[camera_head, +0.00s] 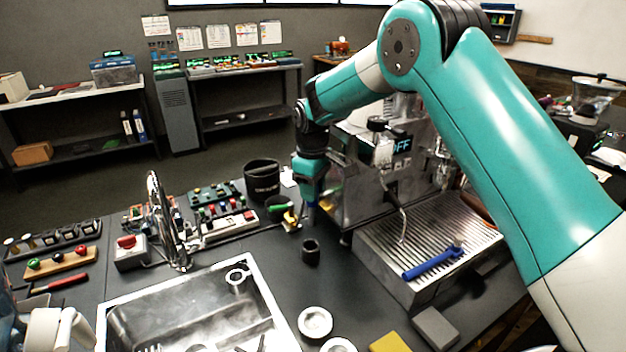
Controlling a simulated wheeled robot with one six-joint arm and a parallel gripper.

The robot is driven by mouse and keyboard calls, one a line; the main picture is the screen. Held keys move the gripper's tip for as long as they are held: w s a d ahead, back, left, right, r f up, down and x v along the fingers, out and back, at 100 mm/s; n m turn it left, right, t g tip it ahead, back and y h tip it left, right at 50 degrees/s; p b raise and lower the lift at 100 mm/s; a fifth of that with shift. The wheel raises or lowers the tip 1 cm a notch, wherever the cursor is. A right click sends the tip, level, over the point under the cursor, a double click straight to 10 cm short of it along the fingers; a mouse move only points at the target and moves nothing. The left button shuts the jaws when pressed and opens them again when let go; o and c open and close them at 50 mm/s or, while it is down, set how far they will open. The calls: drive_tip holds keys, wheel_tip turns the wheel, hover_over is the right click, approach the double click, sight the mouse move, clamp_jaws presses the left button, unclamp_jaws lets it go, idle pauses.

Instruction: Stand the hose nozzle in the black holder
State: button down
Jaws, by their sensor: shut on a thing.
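My gripper (311,203) points down beside the left side of the espresso machine, above the dark table. It is shut on a thin, bluish piece that I take to be the hose nozzle (311,216); it is small and mostly hidden by the fingers. The black holder (310,251) looks like a small, open-topped black cup standing upright on the table. It stands just below the gripper in the picture, apart from the held piece. Its inside is too dark to make out.
A metal sink (187,318) lies at front left. A blue-handled tool (432,263) lies on the espresso machine's drip tray (385,243). Larger black cups (262,178) and a control board (222,208) stand behind. Bare table surrounds the small cup.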

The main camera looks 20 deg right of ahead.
sight(311, 225)
drive_tip(key=shift+a+f+b, duration=0.3)
drive_tip(key=shift+f+b, duration=0.4)
drive_tip(key=shift+f, duration=0.2)
wheel_tip(311, 225, down, 4)
drive_tip(key=b, duration=0.3)
drive_tip(key=shift+f+b, duration=0.9)
drive_tip(key=shift+f, duration=1.1)
drive_tip(key=shift+f, duration=0.45)
drive_tip(key=shift+c, duration=0.9)
unclamp_jaws()
